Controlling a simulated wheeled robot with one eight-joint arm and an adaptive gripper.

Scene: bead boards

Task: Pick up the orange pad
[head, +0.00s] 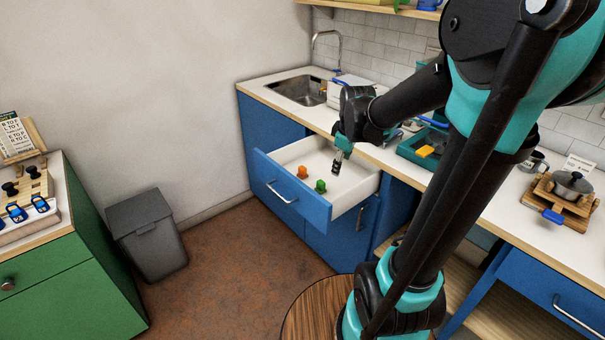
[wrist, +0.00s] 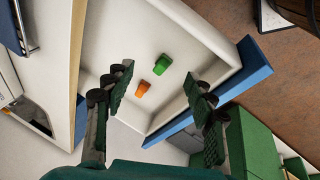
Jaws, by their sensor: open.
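A small orange piece (head: 302,172) lies in the open, white-lined drawer (head: 344,205), beside a small green piece (head: 320,186). In the wrist view the orange piece (wrist: 142,89) and the green piece (wrist: 162,63) show on the drawer floor, between my finger outlines. My gripper (head: 337,167) is open and empty above the drawer, to the right of both pieces in the head view. Its two fingers also show in the wrist view (wrist: 158,78), apart from both pieces.
The drawer's blue front (head: 300,191) and white walls surround the pieces. The counter with a sink (head: 300,90) is behind. A pan (head: 572,184) on a wooden stand is at right.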

